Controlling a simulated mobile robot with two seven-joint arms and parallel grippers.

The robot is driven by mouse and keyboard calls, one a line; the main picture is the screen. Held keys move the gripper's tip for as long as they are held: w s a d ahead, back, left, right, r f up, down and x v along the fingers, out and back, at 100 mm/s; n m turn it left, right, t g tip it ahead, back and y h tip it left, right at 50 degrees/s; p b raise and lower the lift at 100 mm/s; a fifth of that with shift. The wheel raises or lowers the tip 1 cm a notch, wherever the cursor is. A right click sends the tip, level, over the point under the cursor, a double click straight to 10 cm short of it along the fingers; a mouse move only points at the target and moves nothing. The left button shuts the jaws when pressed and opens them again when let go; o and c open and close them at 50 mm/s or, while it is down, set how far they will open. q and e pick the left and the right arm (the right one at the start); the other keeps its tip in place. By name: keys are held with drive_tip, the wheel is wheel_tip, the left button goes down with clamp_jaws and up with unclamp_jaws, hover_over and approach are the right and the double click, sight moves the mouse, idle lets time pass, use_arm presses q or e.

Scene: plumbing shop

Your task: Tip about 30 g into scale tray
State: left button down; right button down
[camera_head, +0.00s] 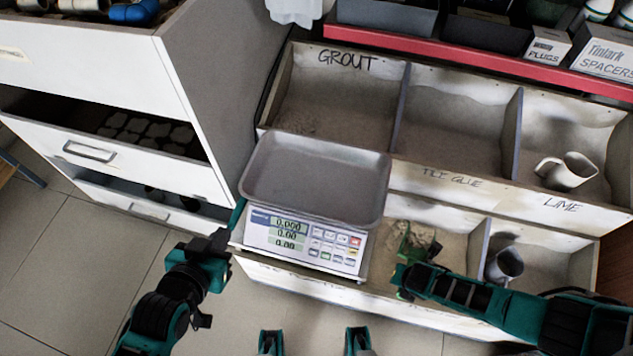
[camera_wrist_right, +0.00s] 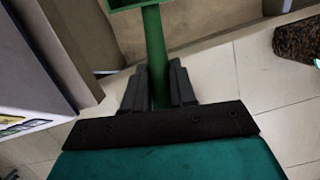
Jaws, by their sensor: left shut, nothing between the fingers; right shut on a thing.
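The scale (camera_head: 305,240) has a grey metal tray (camera_head: 317,180) on top that looks empty, and its display shows zeros. A green scoop (camera_head: 414,242) is over the lower bin of pale powder (camera_head: 388,232), right of the scale. My right gripper (camera_head: 410,272) is shut on the scoop's handle, which shows between its fingers in the right wrist view (camera_wrist_right: 154,55). Only the edge of the scoop's head shows there, so I cannot tell what it holds. My left gripper (camera_head: 220,238) is shut and empty, close to the scale's left front corner.
Upper bins labelled GROUT (camera_head: 335,100), TILE GLUE (camera_head: 450,130) and LIME (camera_head: 570,125) hold powder. A white drawer cabinet (camera_head: 110,110) stands at left.

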drive_tip(key=shift+r+p, duration=2.4)
drive_tip(key=shift+r, duration=0.4)
drive_tip(key=shift+f, duration=0.1)
